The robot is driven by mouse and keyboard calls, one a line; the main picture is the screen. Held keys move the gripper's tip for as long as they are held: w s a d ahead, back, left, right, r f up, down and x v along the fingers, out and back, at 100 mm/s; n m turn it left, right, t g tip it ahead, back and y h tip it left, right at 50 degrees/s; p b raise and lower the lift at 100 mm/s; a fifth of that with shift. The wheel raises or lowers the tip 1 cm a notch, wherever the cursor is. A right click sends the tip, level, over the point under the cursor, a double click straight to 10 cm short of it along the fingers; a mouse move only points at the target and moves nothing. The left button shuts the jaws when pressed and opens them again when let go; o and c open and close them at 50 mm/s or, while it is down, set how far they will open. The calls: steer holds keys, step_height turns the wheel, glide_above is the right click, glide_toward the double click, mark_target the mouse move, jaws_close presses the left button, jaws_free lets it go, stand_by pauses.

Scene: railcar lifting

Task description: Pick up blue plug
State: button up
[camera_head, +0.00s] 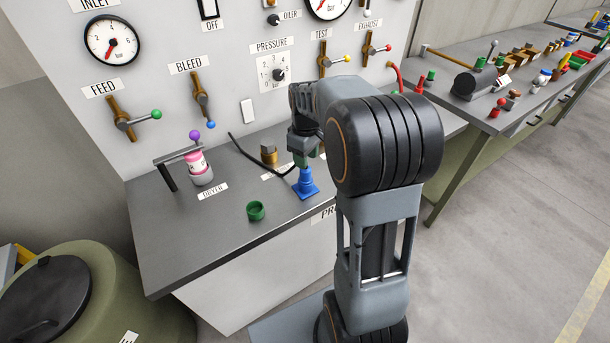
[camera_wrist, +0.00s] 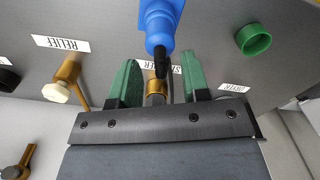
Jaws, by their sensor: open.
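The blue plug (camera_head: 306,184) stands upright on the grey bench top, with a wide square base and a narrower neck. In the wrist view the blue plug (camera_wrist: 160,25) lies beyond the fingertips, near the top middle. My gripper (camera_wrist: 160,72) has two green fingers, spread apart with nothing held between them. In the head view my gripper (camera_head: 306,157) is just above the blue plug, pointing down, and partly hides its top. I cannot tell whether the fingers touch the plug.
A green cup (camera_head: 256,211) stands left of the plug. A brass fitting (camera_head: 268,153) and a black hose (camera_head: 245,150) are behind it. A pink-and-white dryer (camera_head: 198,167) stands further left. The gauge panel (camera_head: 235,75) rises behind the bench. The front left bench top is clear.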

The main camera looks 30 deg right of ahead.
mark_target(305, 175)
steer(key=shift+f, duration=1.35)
jaws_close()
